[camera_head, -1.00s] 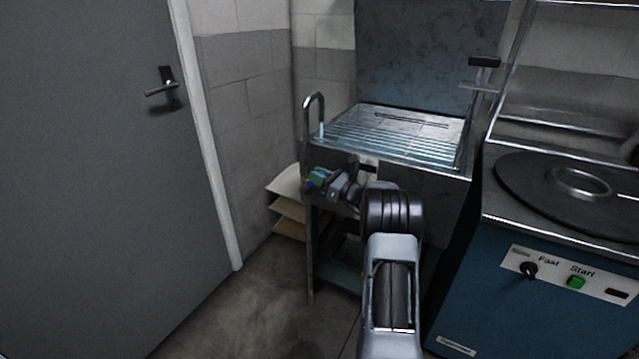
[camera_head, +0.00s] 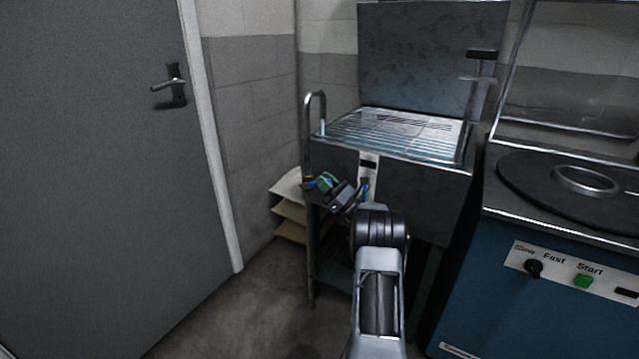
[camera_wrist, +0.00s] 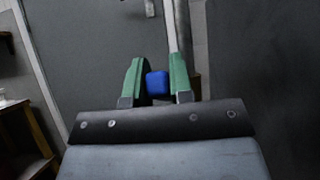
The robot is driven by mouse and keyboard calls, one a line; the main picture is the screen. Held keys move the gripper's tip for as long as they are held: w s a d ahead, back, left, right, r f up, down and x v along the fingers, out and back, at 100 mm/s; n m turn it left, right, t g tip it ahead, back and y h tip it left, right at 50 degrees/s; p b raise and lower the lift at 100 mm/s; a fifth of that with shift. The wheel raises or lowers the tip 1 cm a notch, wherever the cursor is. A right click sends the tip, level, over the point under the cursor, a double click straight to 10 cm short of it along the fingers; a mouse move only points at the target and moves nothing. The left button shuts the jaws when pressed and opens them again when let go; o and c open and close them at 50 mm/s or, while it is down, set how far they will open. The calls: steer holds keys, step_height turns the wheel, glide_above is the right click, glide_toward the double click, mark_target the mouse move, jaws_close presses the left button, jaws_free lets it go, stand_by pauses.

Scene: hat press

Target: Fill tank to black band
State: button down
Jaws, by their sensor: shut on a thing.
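The metal tank (camera_head: 415,188) stands against the wall with a wire rack across its top. A curved tap pipe (camera_head: 307,125) rises at its left front corner. A pale gauge strip with a black band (camera_head: 367,164) is on the tank front. Blue shows in its lower part, below the band; my arm is close to its lower end. My gripper (camera_head: 318,182) is at the pipe's valve, with green finger pads. In the wrist view my gripper (camera_wrist: 157,76) is shut on the blue valve handle (camera_wrist: 157,84). Whether water runs from the spout is unclear.
A blue press cabinet (camera_head: 545,300) with a knob and green Start button (camera_head: 583,281) stands close on the right. A grey door (camera_head: 90,150) is on the left. Stacked boards (camera_head: 288,210) lie behind the pipe. The floor at left front is clear.

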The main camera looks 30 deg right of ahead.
steer(key=c, duration=1)
jaws_free()
steer(key=p+v, duration=0.2)
steer(key=v, duration=1.2)
steer(key=shift+w+a, duration=0.1)
